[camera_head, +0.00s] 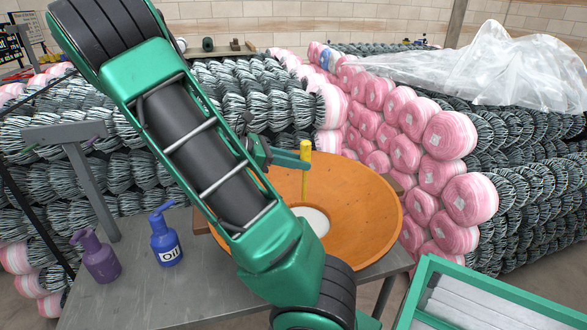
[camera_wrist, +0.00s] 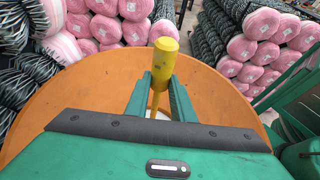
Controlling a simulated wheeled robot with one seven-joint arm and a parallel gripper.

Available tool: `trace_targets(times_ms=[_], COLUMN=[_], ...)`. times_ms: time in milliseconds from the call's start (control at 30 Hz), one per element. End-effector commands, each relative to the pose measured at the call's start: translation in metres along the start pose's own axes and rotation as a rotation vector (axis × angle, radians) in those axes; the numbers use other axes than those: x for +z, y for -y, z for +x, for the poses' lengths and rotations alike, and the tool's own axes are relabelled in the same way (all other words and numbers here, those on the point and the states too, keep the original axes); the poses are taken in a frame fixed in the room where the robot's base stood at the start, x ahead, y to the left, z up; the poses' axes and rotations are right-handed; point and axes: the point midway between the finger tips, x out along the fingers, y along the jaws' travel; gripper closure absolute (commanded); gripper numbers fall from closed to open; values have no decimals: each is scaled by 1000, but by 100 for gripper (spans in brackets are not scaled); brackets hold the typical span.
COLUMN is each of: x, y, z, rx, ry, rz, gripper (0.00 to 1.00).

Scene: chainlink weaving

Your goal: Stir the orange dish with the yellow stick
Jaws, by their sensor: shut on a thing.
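The orange dish (camera_head: 366,215) is wide and shallow and sits on a grey table, with a white patch (camera_head: 314,219) at its middle. My arm hides its left part. The yellow stick (camera_head: 306,171) stands upright over the dish, its lower end near the white patch. My gripper (camera_head: 307,160) is shut on the stick near its top. In the wrist view the stick (camera_wrist: 161,75) rises between the two green fingers (camera_wrist: 160,95), with the orange dish (camera_wrist: 85,90) around and below it. I cannot tell whether the stick's lower end touches the dish.
A blue bottle (camera_head: 166,240) and a purple bottle (camera_head: 97,258) stand on the grey table (camera_head: 140,290), left of my arm. A green-rimmed crate (camera_head: 490,292) is at the lower right. Stacked pink-ended wire rolls (camera_head: 447,135) rise behind the dish.

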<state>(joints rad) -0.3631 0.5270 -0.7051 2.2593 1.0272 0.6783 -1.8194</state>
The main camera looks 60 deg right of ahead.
Motion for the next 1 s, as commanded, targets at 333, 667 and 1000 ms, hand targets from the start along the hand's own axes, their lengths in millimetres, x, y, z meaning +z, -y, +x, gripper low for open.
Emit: trace_targets(times_ms=[333, 667, 1000], x=[22, 31, 31], y=[0, 0, 0], z=[-10, -13, -12], rx=[1, -1, -1], ry=[-2, -1, -1], rz=[1, -1, -1], gripper=[100, 100, 100])
